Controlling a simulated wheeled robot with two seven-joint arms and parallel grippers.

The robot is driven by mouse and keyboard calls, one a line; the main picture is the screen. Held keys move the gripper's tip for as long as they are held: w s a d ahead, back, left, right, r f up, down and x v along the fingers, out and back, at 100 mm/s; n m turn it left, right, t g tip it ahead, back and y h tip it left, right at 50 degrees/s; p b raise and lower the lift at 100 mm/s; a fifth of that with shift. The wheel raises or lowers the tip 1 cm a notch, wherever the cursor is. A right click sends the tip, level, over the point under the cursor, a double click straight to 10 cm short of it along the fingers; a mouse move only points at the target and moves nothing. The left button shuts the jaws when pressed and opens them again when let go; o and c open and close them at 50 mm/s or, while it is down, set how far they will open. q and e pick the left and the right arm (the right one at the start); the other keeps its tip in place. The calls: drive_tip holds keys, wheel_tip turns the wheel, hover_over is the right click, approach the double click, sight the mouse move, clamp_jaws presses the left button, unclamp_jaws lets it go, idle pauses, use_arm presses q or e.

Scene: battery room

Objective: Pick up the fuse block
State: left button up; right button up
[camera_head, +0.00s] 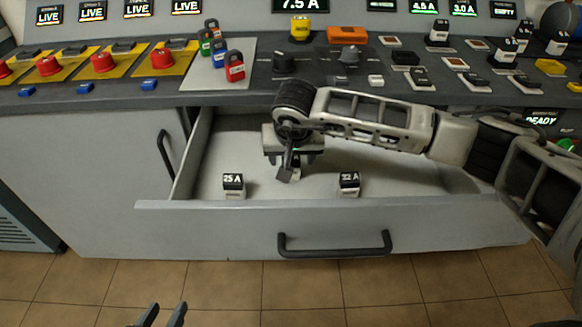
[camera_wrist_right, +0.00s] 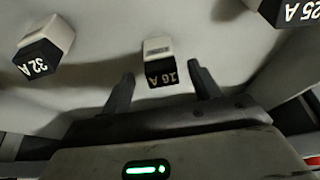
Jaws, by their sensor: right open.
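A fuse block marked 16 A (camera_wrist_right: 158,68), white with a black end, stands in the open drawer (camera_head: 225,140). In the wrist view it lies between the two fingers of my right gripper (camera_wrist_right: 161,88), with gaps at both sides. In the head view my right gripper (camera_head: 290,170) is over the drawer, open, and hides most of that block. Two more fuse blocks are in the drawer: 25 A (camera_head: 233,186) at the left and 32 A (camera_head: 349,184) at the right. My left gripper (camera_head: 162,314) shows only its parted fingertips at the bottom edge, empty.
The drawer front with its black handle (camera_head: 334,244) is pulled out below the console (camera_head: 240,92). The console carries red buttons, several padlocks (camera_head: 234,66), an orange block (camera_head: 347,35) and more fuse blocks. A screen reads 7.5 A (camera_head: 300,4). My right arm crosses above the drawer.

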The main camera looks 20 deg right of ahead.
drive_tip(key=shift+x, duration=1.5)
drive_tip(key=shift+w+a+r, duration=0.1)
drive_tip(key=c, duration=1.1)
drive_tip(key=shift+r, duration=0.15)
